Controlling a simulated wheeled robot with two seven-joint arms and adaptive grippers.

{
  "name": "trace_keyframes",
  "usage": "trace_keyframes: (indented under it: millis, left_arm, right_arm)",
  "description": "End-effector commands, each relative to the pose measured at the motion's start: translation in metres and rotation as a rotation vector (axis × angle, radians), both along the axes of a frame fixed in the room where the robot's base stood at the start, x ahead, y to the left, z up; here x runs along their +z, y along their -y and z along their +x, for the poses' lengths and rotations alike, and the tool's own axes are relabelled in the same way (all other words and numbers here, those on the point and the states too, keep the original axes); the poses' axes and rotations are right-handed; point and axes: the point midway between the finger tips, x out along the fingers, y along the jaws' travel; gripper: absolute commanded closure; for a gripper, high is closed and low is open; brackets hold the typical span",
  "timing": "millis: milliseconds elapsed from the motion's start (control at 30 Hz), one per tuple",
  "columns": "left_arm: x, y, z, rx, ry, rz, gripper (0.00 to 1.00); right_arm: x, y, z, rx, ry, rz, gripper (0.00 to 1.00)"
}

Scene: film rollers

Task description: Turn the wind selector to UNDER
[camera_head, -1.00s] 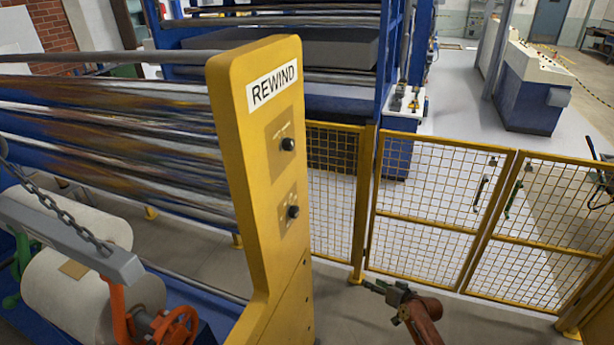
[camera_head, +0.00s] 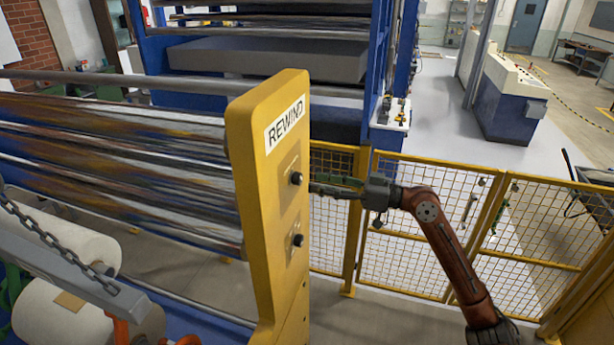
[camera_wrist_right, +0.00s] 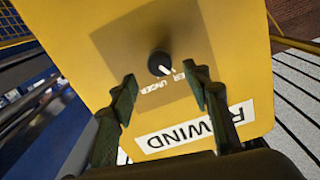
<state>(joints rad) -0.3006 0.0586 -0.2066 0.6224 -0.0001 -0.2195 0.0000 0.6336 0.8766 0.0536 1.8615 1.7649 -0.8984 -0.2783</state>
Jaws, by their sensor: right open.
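The wind selector is the upper black knob (camera_head: 296,178) on the yellow REWIND post (camera_head: 270,215). In the right wrist view the knob (camera_wrist_right: 160,63) sits on a tan plate, with a white pointer mark aimed down and slightly right toward small white lettering. Part of the lettering reads UNDER (camera_wrist_right: 155,87); a finger covers some of the rest, so I cannot tell the exact setting. My right gripper (camera_head: 318,189) is just right of the knob. In its wrist view the fingers (camera_wrist_right: 160,85) are open and apart, with nothing between them. My left gripper is not in view.
A second black knob (camera_head: 297,240) sits lower on the post. A yellow mesh fence (camera_head: 420,215) stands behind my right arm. Long shiny rollers (camera_head: 110,150) and white film rolls (camera_head: 75,310) lie left of the post.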

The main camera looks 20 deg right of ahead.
Motion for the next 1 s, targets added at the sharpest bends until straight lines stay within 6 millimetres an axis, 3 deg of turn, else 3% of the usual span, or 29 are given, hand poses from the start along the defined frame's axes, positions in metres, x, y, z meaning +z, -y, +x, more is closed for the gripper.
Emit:
trace_keyframes:
  millis: [333, 700, 1000]
  left_arm:
    - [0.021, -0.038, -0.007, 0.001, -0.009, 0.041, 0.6]
    - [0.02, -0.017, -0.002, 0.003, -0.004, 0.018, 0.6]
    - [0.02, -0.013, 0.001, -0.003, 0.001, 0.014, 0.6]
  right_arm:
    - [0.001, -0.033, 0.026, -0.004, -0.001, 0.005, 0.56]
    - [-0.001, -0.037, 0.029, -0.005, 0.0, 0.003, 0.56]
    - [-0.001, -0.036, 0.028, -0.005, 0.0, 0.003, 0.77]
